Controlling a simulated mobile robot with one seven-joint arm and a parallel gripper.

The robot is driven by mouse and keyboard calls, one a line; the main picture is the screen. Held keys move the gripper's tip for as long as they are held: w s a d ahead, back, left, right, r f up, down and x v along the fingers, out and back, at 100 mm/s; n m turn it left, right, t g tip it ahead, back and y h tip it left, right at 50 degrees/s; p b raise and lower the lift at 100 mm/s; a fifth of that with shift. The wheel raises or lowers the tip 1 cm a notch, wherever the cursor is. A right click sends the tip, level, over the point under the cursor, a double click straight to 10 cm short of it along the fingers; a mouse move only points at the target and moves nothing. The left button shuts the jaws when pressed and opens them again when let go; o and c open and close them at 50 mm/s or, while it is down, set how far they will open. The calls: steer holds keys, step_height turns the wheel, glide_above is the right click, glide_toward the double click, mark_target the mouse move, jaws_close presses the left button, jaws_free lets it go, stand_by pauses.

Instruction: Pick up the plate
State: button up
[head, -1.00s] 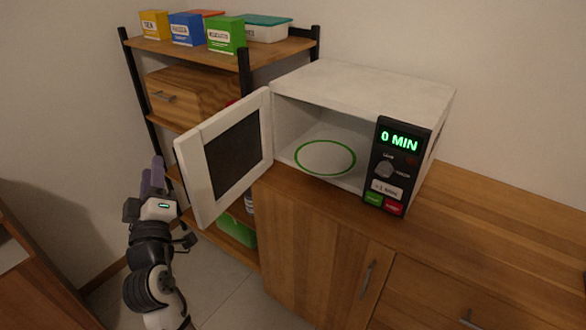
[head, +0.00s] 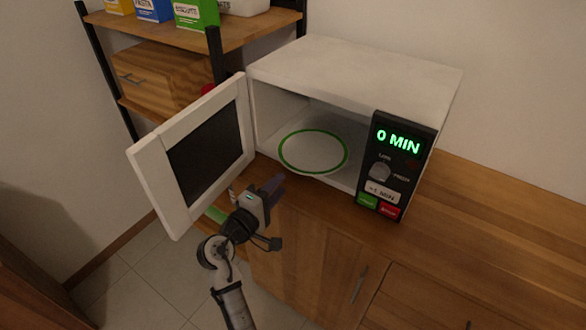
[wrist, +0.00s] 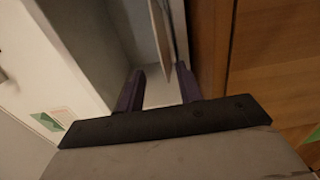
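The plate (head: 313,152), white with a green ring, lies flat inside the open microwave (head: 350,80). My gripper (head: 274,184) is in front of the microwave opening, below and left of the plate in the head view, and apart from it. In the wrist view my gripper (wrist: 160,88) is open, its two purple fingers spread with nothing held. A thin pale edge (wrist: 160,40), which looks like the plate seen edge-on, shows ahead between the fingers in the wrist view.
The microwave door (head: 200,150) stands open to the left, close to my gripper. The control panel (head: 390,165) reads 0 MIN on the right. The wooden counter (head: 480,240) is clear to the right. A shelf (head: 240,32) with several boxes stands behind left.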

mark_target(304, 160)
steer(key=shift+x, duration=3.25)
steer(key=shift+c, duration=0.2)
jaws_close()
steer(key=shift+r, duration=0.15)
step_height(304, 160, up, 3)
steer(key=p, duration=0.3)
steer(key=shift+f, duration=0.35)
steer(key=shift+a, duration=0.1)
